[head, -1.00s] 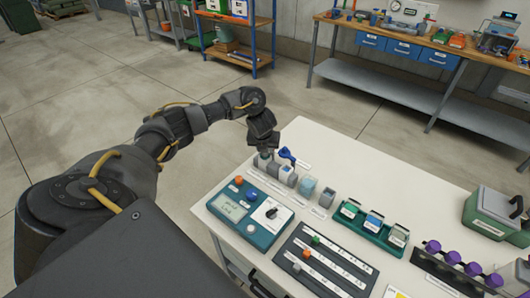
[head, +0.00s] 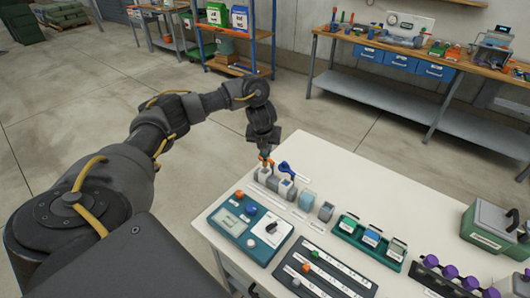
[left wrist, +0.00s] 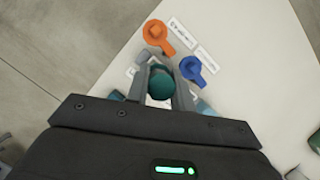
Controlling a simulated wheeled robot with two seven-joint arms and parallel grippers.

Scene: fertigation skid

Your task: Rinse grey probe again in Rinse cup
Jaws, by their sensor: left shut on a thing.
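My left gripper (head: 264,154) points down over the far left end of the row of cups and blocks. In the left wrist view its fingers (left wrist: 161,78) close on a round teal-topped thing (left wrist: 160,86), which I take to be the grey probe; its lower part is hidden. A small grey piece (left wrist: 141,58) shows beside the fingers. The orange probe (left wrist: 155,32) and the blue probe (left wrist: 190,66) are close by, apart from the fingers. A clear bluish cup (head: 306,200) and a grey cup (head: 326,211) stand to the right; I cannot read which is the Rinse cup.
A teal meter (head: 244,228) with coloured knobs and a dark slider board (head: 318,271) stand in front of the cups. A green tray (head: 368,238) and a rack with purple-capped tubes (head: 448,271) are to the right. The white tabletop (head: 365,180) behind is clear.

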